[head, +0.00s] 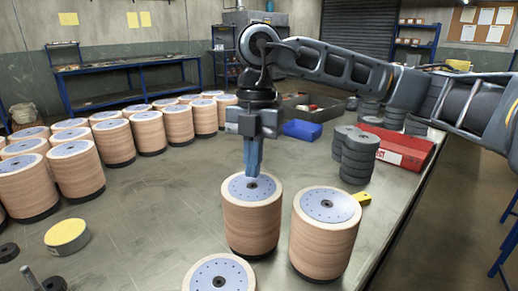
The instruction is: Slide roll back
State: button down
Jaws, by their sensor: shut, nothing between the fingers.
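Two large tan rolls with pale blue-grey tops stand upright on the grey table in the head view. One is the middle roll (252,222), and the other is the right roll (323,238), close beside it. A third roll (219,274) is cut off at the bottom edge. My gripper (252,174) points straight down with its blue fingers shut and empty. Its tips are at the top of the middle roll, near the centre hole. I cannot tell whether they touch it. Which roll the task means is not clear from the picture.
Several similar rolls (75,170) stand in rows at the left. Stacks of dark discs (358,158), a red box (402,150) and a blue bin (301,130) are at the right. A yellow block (364,199) lies behind the right roll.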

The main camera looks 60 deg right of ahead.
aim_at(247, 194)
jog(key=a, duration=0.3)
jog(key=shift+s+a+r+p, duration=0.1)
jog(key=shift+s+a+p, duration=0.1)
jog(key=shift+s+p, duration=0.15)
jog(key=shift+s+a+f, duration=0.1)
jog(key=shift+a+f, duration=0.15)
jog(key=shift+f, duration=0.05)
jog(key=shift+d+f+b, duration=0.1)
jog(key=shift+f+b, duration=0.2)
jog(key=shift+f, duration=0.2)
jog(key=shift+f+b, duration=0.15)
jog(key=shift+b, duration=0.15)
